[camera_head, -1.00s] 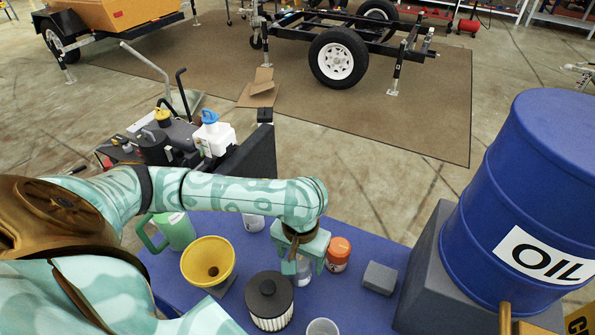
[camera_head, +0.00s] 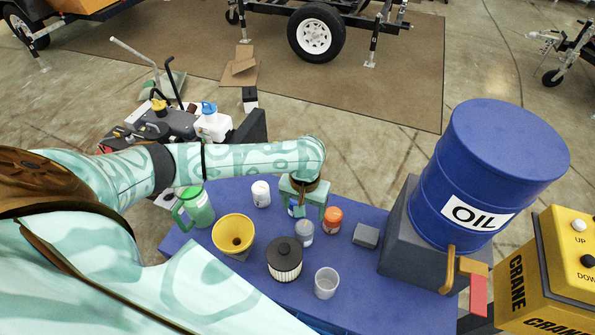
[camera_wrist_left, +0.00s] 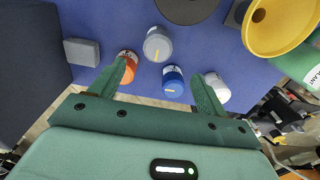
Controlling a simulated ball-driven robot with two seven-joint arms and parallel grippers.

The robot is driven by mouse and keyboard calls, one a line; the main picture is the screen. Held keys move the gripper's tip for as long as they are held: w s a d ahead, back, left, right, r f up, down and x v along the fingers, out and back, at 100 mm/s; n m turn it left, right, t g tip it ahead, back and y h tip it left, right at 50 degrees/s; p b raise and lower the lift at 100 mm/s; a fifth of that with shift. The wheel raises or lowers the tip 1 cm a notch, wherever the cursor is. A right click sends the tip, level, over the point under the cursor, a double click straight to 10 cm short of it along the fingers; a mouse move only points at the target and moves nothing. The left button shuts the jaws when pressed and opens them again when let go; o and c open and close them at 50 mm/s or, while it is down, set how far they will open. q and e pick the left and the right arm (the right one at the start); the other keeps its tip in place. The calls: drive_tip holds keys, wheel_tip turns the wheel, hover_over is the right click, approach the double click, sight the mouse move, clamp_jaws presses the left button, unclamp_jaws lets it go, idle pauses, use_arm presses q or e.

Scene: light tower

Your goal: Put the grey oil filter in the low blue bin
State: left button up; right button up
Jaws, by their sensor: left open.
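The grey oil filter (camera_head: 304,234) stands upright on the blue table, and its grey top shows in the left wrist view (camera_wrist_left: 158,45). My left gripper (camera_head: 301,209) is open and empty, pointing down above the table just behind the grey filter. In the wrist view, my left gripper's fingers (camera_wrist_left: 155,82) are spread, with a blue filter (camera_wrist_left: 174,80) between them and the grey filter beyond. A bright blue edge (camera_head: 312,323) at the bottom of the head view may be the low blue bin; most of it is out of view. My right gripper is not seen.
An orange filter (camera_head: 332,219) and a white filter (camera_head: 261,193) stand close by. A black-topped pleated filter (camera_head: 285,262), clear cup (camera_head: 326,283), yellow funnel (camera_head: 233,234), green jug (camera_head: 196,207) and grey block (camera_head: 366,236) are on the table. An oil drum (camera_head: 490,175) stands right.

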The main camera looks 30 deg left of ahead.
sight(305, 225)
use_arm(q)
drive_tip(key=f+b, duration=0.1)
drive_tip(key=f, duration=0.1)
drive_tip(key=f+b, duration=0.1)
drive_tip(key=f, duration=0.2)
drive_tip(key=w+f+b, duration=0.1)
drive_tip(key=f, duration=0.1)
drive_tip(key=shift+d+f, duration=0.1)
drive_tip(key=shift+f, duration=0.15)
drive_tip(key=shift+s+f+b, duration=0.25)
drive_tip(key=shift+f+b, duration=0.3)
drive_tip(key=shift+f, duration=0.7)
drive_tip(key=shift+w+f, duration=0.1)
drive_tip(key=shift+f, duration=0.45)
drive_tip(key=shift+f+b, duration=0.3)
drive_tip(key=shift+b, duration=0.05)
drive_tip(key=f+b, duration=0.2)
drive_tip(key=f, duration=0.2)
drive_tip(key=shift+s, duration=0.2)
drive_tip(key=shift+f, duration=0.3)
drive_tip(key=shift+w+r, duration=0.1)
drive_tip(key=c, duration=1.4)
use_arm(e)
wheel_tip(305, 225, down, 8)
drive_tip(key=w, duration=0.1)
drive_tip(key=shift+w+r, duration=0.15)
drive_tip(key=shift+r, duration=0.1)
